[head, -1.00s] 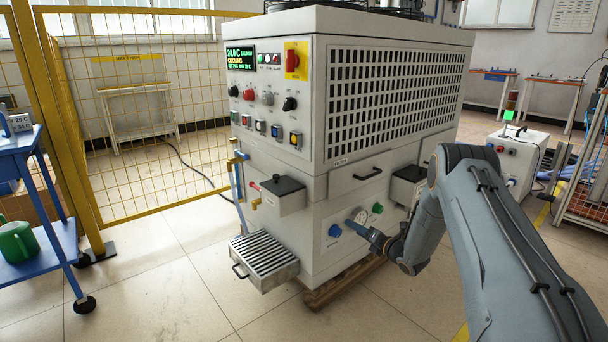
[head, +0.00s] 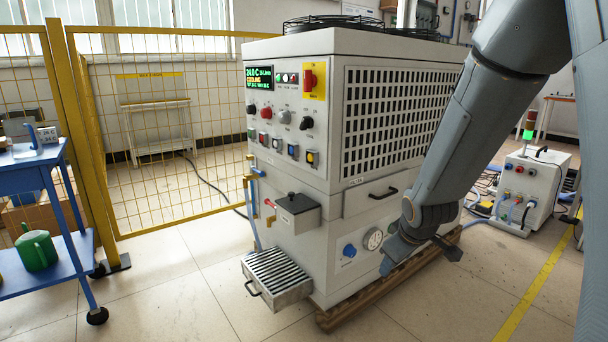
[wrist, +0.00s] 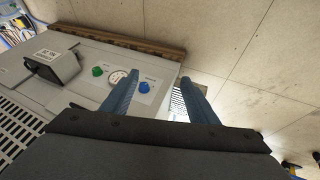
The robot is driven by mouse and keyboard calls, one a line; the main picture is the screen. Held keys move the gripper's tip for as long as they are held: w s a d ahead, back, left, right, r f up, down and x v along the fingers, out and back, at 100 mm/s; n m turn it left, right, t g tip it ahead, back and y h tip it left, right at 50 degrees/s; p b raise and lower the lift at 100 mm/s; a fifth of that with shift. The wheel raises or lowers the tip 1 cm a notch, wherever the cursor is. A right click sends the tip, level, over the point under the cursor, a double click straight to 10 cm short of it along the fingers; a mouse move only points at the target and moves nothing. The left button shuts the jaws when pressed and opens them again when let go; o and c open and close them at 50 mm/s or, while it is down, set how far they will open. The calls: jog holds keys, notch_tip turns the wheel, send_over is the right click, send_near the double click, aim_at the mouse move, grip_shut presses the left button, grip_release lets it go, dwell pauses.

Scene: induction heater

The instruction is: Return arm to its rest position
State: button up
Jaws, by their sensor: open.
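My arm reaches down from the upper right in the head view, in front of the machine's right side. My gripper (wrist: 160,100) shows in the wrist view as two blue fingers spread apart with nothing between them. In the head view the gripper end is low by the machine's lower panel, and its fingertips are hard to make out. The grey chiller cabinet (head: 325,140) stands on a wooden pallet (head: 340,314). Its lower panel carries a blue knob (head: 349,250) and a round gauge (head: 373,239). In the wrist view the blue knob (wrist: 144,87) lies between the fingers' directions, and a green knob (wrist: 97,71) is left of them.
A slatted drip tray (head: 278,275) juts from the cabinet's lower left. A yellow mesh fence (head: 160,130) and a blue cart (head: 45,200) with a green watering can (head: 38,250) stand left. A white unit (head: 530,185) stands at right. Front floor is clear.

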jog(key=s+a+r+m+g, duration=0.1)
jog(key=s+a+m+g, duration=0.15)
jog(key=s, duration=0.65)
jog(key=s+a+m+g, duration=0.1)
jog(key=s+m, duration=0.3)
jog(key=s, duration=0.5)
jog(key=s+a+r+n+g+y, duration=0.1)
jog(key=s+a+n, duration=0.2)
jog(key=s+a, duration=0.5)
jog(key=s+a+n+g, duration=0.2)
jog(key=s+a+n, duration=0.25)
jog(key=a, duration=0.75)
jog(key=d+r+m+p, duration=0.4)
jog(key=d+r+p, duration=0.6)
jog(key=r+p, duration=0.3)
jog(key=d+r+m+p, duration=0.3)
jog(key=d+r+p, duration=0.6)
jog(key=r+p, duration=0.3)
jog(key=shift+s+d+r+m+h+p, duration=0.3)
jog(key=shift+d+r+m+p, duration=0.1)
jog(key=shift+p, duration=0.65)
